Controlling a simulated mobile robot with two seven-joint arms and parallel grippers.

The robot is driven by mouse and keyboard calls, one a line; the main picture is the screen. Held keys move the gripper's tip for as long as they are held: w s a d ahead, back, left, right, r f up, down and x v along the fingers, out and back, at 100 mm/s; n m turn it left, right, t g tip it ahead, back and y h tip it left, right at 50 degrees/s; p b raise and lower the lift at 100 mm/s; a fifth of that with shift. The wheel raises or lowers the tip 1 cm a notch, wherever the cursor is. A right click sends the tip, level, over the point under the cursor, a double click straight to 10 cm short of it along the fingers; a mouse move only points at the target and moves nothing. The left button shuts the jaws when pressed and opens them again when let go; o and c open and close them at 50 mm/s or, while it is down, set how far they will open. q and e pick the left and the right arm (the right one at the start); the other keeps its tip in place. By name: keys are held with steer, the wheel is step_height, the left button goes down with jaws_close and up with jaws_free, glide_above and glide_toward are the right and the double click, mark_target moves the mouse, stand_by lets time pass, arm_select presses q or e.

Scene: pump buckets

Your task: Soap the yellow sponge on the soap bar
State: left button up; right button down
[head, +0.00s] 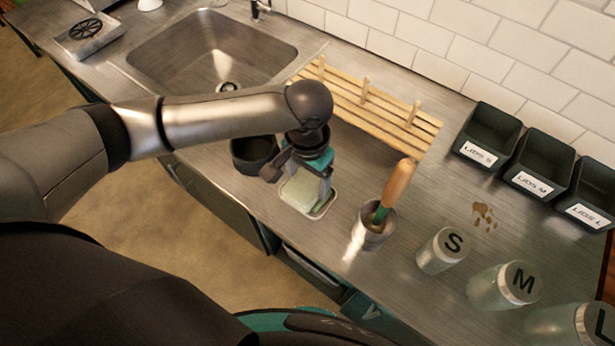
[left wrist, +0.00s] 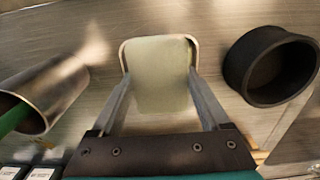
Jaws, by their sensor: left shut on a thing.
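My left gripper (head: 306,192) points down over a small white dish (head: 318,214) on the steel counter. In the left wrist view its two fingers (left wrist: 160,82) stand on both sides of a pale yellow-green block, which I take to be the yellow sponge (left wrist: 158,75). The fingers are shut on it. The block also shows in the head view (head: 300,188), within the dish outline. The dish rim shows around it in the wrist view (left wrist: 124,52). I cannot make out a separate soap bar; the block may hide it. My right gripper is not in view.
A black bowl (head: 253,155) is left of the dish. A metal cup (head: 372,236) with a wooden-handled tool (head: 396,186) stands right. A wooden rack (head: 350,105) and sink (head: 215,50) lie behind. Jars (head: 440,252) and dark lid bins (head: 487,135) are farther right.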

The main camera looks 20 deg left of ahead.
mark_target(307, 178)
arm_select(q)
steer(key=shift+s+f+p, duration=0.15)
steer(key=shift+f+p, duration=0.05)
steer(key=shift+p, duration=0.1)
stand_by(1.1)
steer(key=shift+r, duration=0.1)
step_height(307, 178, up, 7)
steer(key=p, duration=0.9)
steer(key=shift+r, duration=0.1)
stand_by(0.7)
steer(key=shift+w+a+f+b, duration=0.15)
steer(key=shift+w+f+b, duration=0.05)
steer(key=shift+w+b, duration=0.25)
steer(key=w+a+r+n+b, duration=0.4)
steer(key=w+a+b, duration=0.1)
steer(key=b, duration=1.4)
steer(key=shift+w+a+r, duration=0.15)
steer(key=shift+w+r, duration=0.1)
steer(key=shift+w, duration=0.25)
